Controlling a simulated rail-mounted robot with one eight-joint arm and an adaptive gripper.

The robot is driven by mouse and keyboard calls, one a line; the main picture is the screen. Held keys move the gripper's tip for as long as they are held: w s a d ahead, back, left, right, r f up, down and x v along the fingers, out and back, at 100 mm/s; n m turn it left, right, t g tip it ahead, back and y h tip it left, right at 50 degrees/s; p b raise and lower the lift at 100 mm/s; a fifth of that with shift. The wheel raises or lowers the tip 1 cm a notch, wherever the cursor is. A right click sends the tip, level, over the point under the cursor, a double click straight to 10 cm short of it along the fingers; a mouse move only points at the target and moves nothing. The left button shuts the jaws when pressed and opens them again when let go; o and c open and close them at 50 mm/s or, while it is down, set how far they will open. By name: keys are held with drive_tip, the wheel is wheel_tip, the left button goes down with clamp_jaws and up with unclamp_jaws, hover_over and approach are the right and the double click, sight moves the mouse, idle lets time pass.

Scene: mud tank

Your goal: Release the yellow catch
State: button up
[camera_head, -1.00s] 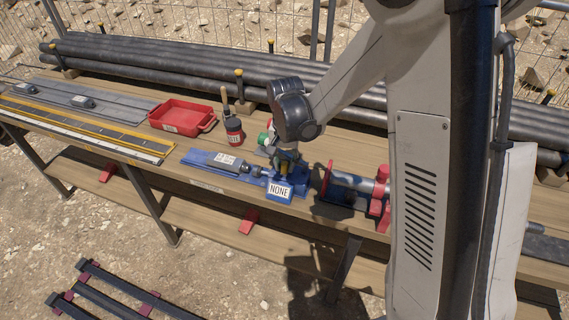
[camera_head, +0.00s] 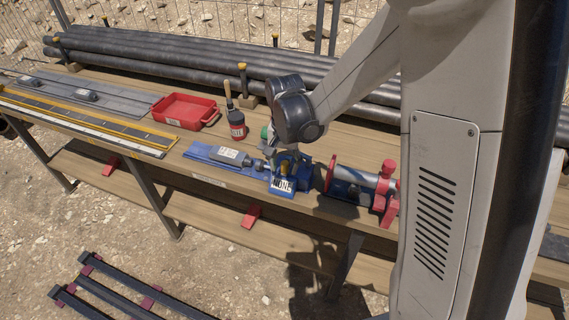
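A small yellow part (camera_head: 284,168), which looks like the catch, sits on the blue fixture (camera_head: 301,179) at the middle of the bench. A white label (camera_head: 282,184) is on the fixture's front and is partly hard to read. My gripper (camera_head: 285,157) points down right at the yellow part, below my dark wrist. The wrist hides most of the fingers, so I cannot tell their opening or whether they touch the catch. A grey cylindrical tool (camera_head: 232,156) lies on a blue plate (camera_head: 205,152) to the left of the fixture.
A red clamp device (camera_head: 384,190) with a grey cylinder stands close on the right. A red tray (camera_head: 186,111) and a dark red pot with a brush (camera_head: 236,123) stand to the left. Long dark pipes (camera_head: 170,57) lie along the back. The bench's front edge is close to the fixture.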

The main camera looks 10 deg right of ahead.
sight(285, 165)
wheel_tip(285, 165, up, 12)
idle(0.7)
drive_tip(key=shift+d, duration=0.1)
drive_tip(key=s+d+r+n+t, duration=0.2)
drive_tip(key=s+d+r+t, duration=0.1)
drive_tip(key=s, duration=0.7)
drive_tip(key=s+d+r+n+t, duration=0.3)
drive_tip(key=s+t, duration=0.1)
drive_tip(key=s, duration=0.6)
drive_tip(key=shift+s+r, duration=0.25)
drive_tip(key=shift+r, duration=0.1)
